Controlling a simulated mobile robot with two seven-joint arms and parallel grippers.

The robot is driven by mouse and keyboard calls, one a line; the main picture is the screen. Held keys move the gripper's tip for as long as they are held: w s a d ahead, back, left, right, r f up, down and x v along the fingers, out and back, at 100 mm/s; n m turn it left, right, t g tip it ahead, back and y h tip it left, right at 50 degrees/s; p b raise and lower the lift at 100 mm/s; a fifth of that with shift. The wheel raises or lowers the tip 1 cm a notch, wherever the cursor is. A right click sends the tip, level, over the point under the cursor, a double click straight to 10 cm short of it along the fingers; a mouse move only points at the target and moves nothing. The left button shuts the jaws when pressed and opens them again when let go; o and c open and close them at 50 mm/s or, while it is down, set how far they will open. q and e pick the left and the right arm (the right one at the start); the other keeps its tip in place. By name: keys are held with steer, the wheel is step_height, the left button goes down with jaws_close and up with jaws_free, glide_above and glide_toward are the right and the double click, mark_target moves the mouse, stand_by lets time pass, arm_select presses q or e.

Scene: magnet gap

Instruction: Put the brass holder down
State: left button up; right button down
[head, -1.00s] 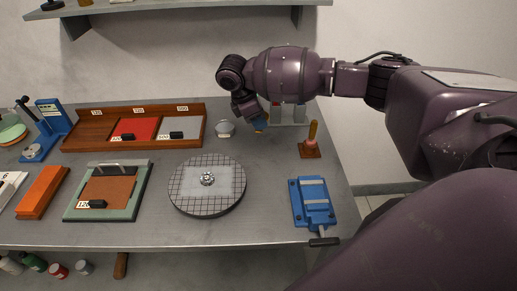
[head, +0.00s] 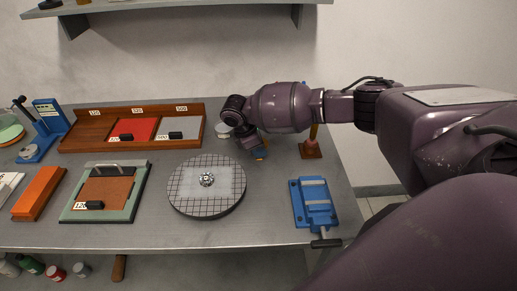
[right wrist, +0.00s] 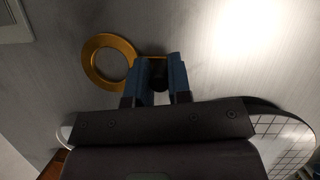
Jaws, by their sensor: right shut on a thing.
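The brass holder (right wrist: 108,63) shows in the right wrist view as a flat gold ring with a short stem. The stem runs between the blue fingers of my right gripper (right wrist: 160,77), which is shut on it. The ring sticks out to the left of the fingers. In the head view my right gripper (head: 257,154) is low over the back of the bench, behind the round gridded plate. Only a small gold bit of the holder shows there; the gripper hides the rest. I cannot tell whether the holder touches the bench top. My left gripper is not in view.
The round gridded plate (head: 187,200) stands in front of the gripper. A small metal cup (head: 222,130) is just left of it, a wooden-based stand (head: 311,150) to the right, a blue vise (head: 316,205) front right. Bare bench (head: 268,185) lies between plate and vise.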

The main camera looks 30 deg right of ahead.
steer(key=c, duration=1.1)
jaws_free()
steer(key=shift+o, duration=0.2)
steer(key=v, duration=1.2)
steer(key=shift+p, duration=0.4)
steer(key=shift+s, duration=0.15)
